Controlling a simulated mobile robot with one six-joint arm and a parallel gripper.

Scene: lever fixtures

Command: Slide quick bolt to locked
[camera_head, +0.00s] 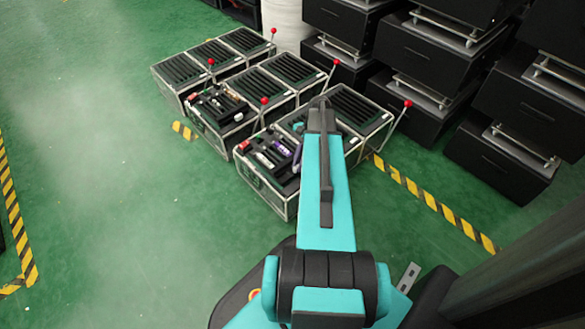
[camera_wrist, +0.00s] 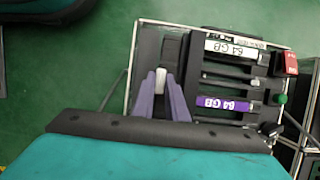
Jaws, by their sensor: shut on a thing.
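The near case (camera_head: 258,180) stands on the floor with its lid side open to slots and fittings. In the wrist view its black panel (camera_wrist: 205,75) lies under my gripper (camera_wrist: 163,98). The two purple fingers are closed around a pale upright piece (camera_wrist: 161,82), which looks like the quick bolt's handle. The piece sits on a dark slide part (camera_wrist: 172,47) at the panel's left. Whether the bolt is at its locked end I cannot tell. In the head view my arm hides most of the gripper; only a purple finger (camera_head: 297,157) shows.
Labelled modules, one white (camera_wrist: 235,47) and one purple (camera_wrist: 224,104), a red block (camera_wrist: 290,64) and a green knob (camera_wrist: 282,99) lie right of the fingers. Red-knobbed levers (camera_head: 407,104) rise from the cases. Black crates (camera_head: 430,65) stand right; floor at left is clear.

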